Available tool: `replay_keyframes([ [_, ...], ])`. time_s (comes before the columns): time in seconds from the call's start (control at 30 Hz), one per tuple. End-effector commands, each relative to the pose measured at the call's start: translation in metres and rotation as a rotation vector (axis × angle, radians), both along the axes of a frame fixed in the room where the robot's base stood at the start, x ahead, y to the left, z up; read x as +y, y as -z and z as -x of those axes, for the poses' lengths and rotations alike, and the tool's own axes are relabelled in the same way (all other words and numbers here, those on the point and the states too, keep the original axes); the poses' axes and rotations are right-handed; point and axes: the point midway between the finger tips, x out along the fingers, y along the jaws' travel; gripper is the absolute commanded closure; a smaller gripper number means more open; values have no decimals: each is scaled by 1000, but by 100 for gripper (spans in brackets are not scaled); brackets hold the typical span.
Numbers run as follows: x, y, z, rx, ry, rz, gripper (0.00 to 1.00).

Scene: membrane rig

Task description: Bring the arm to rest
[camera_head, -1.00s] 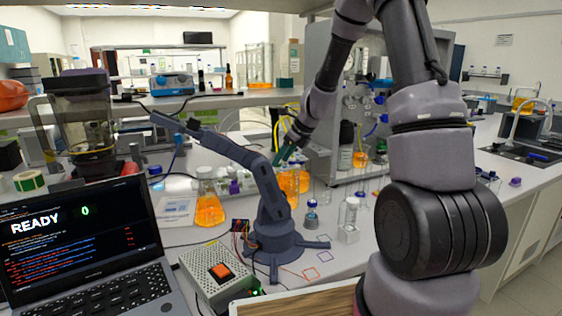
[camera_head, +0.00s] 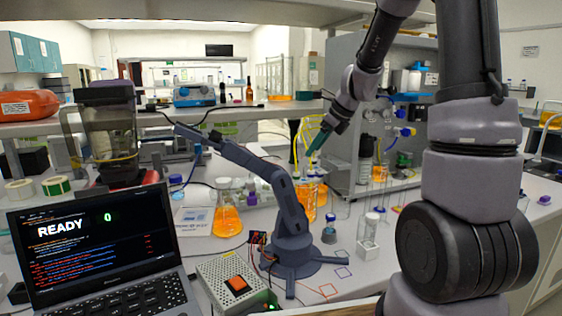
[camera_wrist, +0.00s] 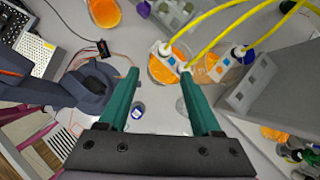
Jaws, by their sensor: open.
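My arm (camera_head: 470,160) reaches up on the right of the head view and bends down toward the bench. My gripper (camera_head: 314,150) has teal fingers and hangs in the air above an orange-filled vessel (camera_head: 309,205). In the wrist view my gripper (camera_wrist: 159,75) is open, its two fingers wide apart with nothing between them. Below and beyond the fingertips are two round vessels of orange liquid (camera_wrist: 162,68) with white fittings and yellow tubes (camera_wrist: 222,35). A small blue-grey desktop arm (camera_head: 275,190) stands on the bench left of my gripper.
A laptop (camera_head: 95,245) reading READY and a power box (camera_head: 230,285) with an orange switch are at front left. An orange flask (camera_head: 227,220) and a blender (camera_head: 105,135) stand behind. A grey panel rig (camera_head: 345,100) and small bottles (camera_head: 330,230) are near my arm.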

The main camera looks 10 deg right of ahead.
Motion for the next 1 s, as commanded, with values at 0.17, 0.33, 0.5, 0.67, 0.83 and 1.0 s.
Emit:
replay_keyframes([
  [0.17,7,-59,53,-191,-349,194,35],
  [0.33,9,-101,118,-374,-734,445,35],
  [0.5,3,-126,182,-523,-1100,717,35],
  [0.67,-5,-134,229,-602,-1370,935,35],
  [0.83,-11,-135,253,-631,-1523,1062,35],
  [1.0,-13,-135,258,-634,-1559,1088,35],
])
